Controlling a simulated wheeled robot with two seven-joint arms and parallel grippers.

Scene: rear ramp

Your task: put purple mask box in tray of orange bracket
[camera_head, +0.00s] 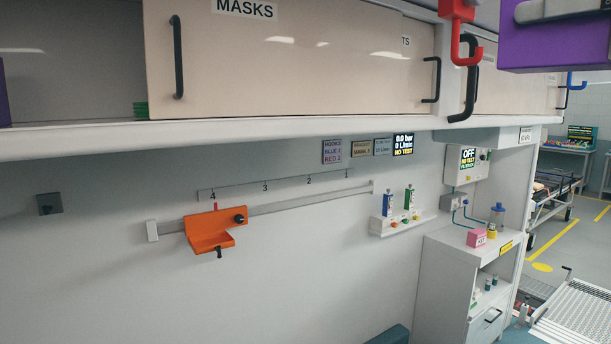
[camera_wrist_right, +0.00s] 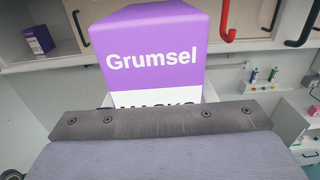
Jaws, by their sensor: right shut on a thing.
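The purple mask box (camera_head: 555,42) is at the top right of the head view, cut off by the picture's edge. My right gripper (camera_head: 565,10) is shut on it and holds it up in the air. In the right wrist view the box (camera_wrist_right: 150,45) shows the word "Grumsel" on its purple face, beyond the grey gripper (camera_wrist_right: 160,122). The orange bracket (camera_head: 208,226) hangs on the wall rail below the number 4. Its tray looks empty and is well left of and below the held box. My left gripper is not in view.
An overhead cupboard with a sliding "MASKS" door (camera_head: 290,60) runs above the rail. Another purple box (camera_wrist_right: 38,40) stands inside it. A red hook (camera_head: 462,40) hangs close to the held box. A white cabinet (camera_head: 455,275) stands right of the rail.

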